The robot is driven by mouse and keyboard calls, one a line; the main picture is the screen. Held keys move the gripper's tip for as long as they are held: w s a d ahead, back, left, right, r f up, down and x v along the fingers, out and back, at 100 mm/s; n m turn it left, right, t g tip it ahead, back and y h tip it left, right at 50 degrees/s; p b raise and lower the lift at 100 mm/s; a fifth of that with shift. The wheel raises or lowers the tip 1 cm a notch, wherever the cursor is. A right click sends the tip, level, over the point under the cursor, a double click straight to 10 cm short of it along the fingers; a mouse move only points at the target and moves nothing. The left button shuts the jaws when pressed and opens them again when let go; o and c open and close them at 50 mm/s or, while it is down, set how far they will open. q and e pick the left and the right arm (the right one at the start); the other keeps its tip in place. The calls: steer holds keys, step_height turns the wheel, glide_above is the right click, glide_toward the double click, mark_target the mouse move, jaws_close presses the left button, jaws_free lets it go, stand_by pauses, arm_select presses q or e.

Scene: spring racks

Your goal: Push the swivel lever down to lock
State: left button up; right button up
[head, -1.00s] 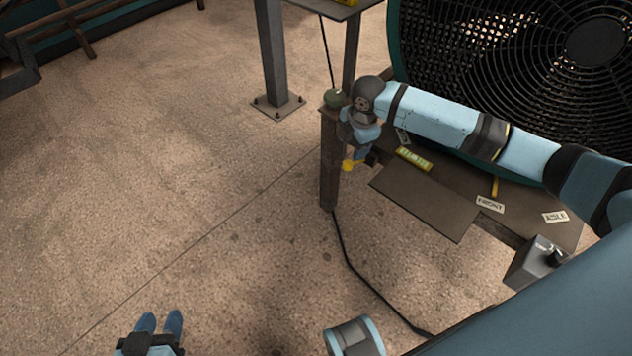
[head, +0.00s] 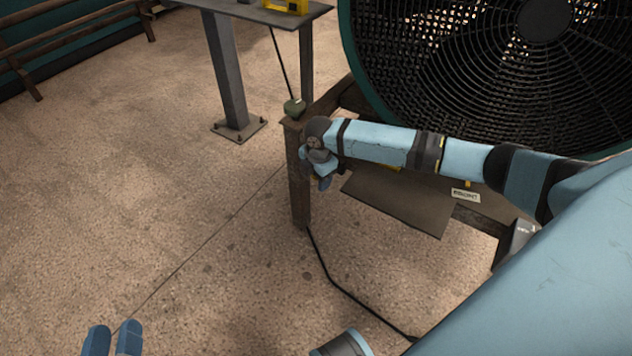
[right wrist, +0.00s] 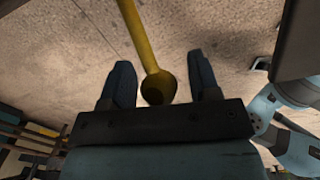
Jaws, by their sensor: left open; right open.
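The yellow swivel lever (right wrist: 139,35) comes down from the top of the right wrist view and ends in a round knob (right wrist: 158,88). My right gripper (right wrist: 162,64) is open. Its two dark blue fingers stand on either side of the lever, with a gap visible on each side. In the head view my right gripper (head: 323,182) is beside a rusty post and hides most of the lever; only a little yellow shows. My left gripper (head: 113,338) is open and empty above the floor at the bottom left.
The rusty post (head: 299,190) belongs to a frame beside a large fan (head: 460,80) with a black grille. A flat dark plate (head: 400,203) lies under my right arm. A black cable (head: 335,284) runs over the floor.

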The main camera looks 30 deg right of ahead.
arm_select(q)
steer(key=shift+d+r, duration=0.1)
steer(key=shift+r, duration=0.25)
arm_select(e)
steer(key=shift+f, duration=0.4)
steer(key=shift+c, duration=0.2)
jaws_close()
steer(key=shift+a, duration=0.1)
